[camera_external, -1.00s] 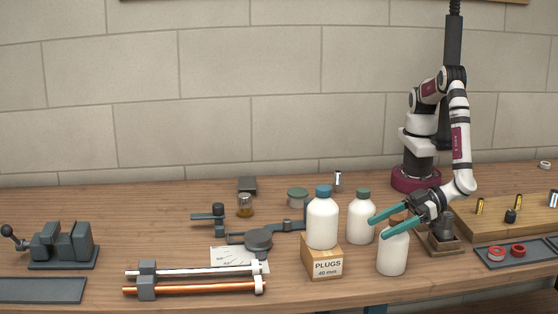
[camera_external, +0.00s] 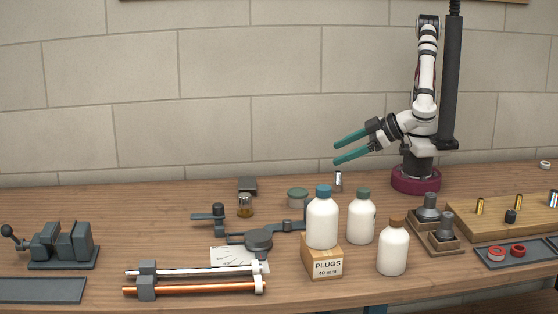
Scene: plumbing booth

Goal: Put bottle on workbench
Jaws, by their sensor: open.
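Three white bottles stand upright. The blue-capped bottle (camera_external: 322,222) is on top of the cardboard PLUGS box (camera_external: 322,262). The green-capped bottle (camera_external: 361,218) stands on the workbench (camera_external: 190,225) just behind and right of the box. The brown-capped bottle (camera_external: 392,252) stands on the workbench nearer the front edge. My gripper (camera_external: 340,153) has teal fingers spread apart with nothing between them. It is raised in the air above and behind the bottles, pointing left, touching none of them.
Grey fittings on wooden blocks (camera_external: 437,244) stand right of the brown-capped bottle. A wooden board (camera_external: 480,222) and a tray with red rings (camera_external: 510,251) are further right. Pipes (camera_external: 195,287) lie at front left. A vise (camera_external: 65,245) stands at far left.

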